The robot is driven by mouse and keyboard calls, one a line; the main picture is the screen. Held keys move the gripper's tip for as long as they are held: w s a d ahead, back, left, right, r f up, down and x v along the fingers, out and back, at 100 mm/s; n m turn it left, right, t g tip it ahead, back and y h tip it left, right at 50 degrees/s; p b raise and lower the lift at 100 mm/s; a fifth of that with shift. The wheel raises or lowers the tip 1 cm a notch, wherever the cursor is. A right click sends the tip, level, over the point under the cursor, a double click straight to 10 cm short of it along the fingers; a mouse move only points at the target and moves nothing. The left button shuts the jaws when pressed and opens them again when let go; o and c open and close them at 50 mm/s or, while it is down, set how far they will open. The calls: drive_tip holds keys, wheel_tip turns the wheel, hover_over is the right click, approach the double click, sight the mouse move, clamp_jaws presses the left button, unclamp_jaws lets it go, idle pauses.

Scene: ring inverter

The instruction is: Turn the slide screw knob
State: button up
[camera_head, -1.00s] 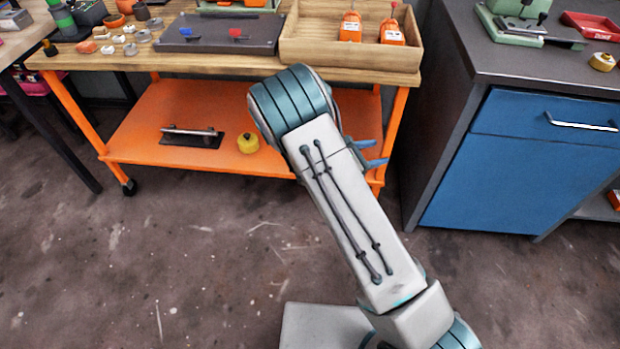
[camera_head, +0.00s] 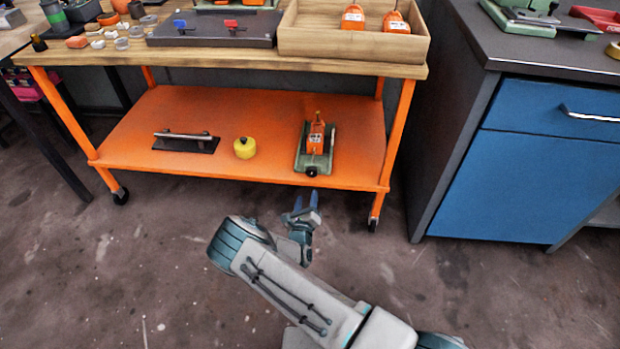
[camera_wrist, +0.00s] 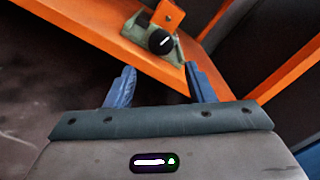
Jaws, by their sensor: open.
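A green slide base with an orange block on it (camera_head: 315,143) stands on the orange lower shelf, toward its right side. Its round black knob (camera_head: 311,171) is at the near end, by the shelf's front edge. The knob also shows in the wrist view (camera_wrist: 160,41), with a pale line across its face. My gripper (camera_head: 306,199) is open and empty in front of the shelf, just short of the knob. In the wrist view its two blue fingers (camera_wrist: 160,80) are spread apart, with the knob beyond them, between their directions and not touched.
The orange shelf (camera_head: 240,115) also holds a black plate with a metal handle (camera_head: 186,141) and a yellow round object (camera_head: 245,148). An orange leg (camera_head: 393,150) stands right of the slide. A wooden top (camera_head: 220,61) overhangs the shelf. A blue cabinet (camera_head: 540,170) is at right.

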sight(311, 173)
drive_tip(key=w+b, duration=0.1)
drive_tip(key=w, duration=0.4)
drive_tip(key=w+b, duration=0.2)
drive_tip(key=w, duration=0.3)
drive_tip(key=shift+d+f, duration=0.15)
drive_tip(key=shift+d, duration=0.05)
drive_tip(key=shift+w+b, duration=0.35)
drive_tip(key=shift+w, duration=0.4)
drive_tip(key=c, duration=0.7)
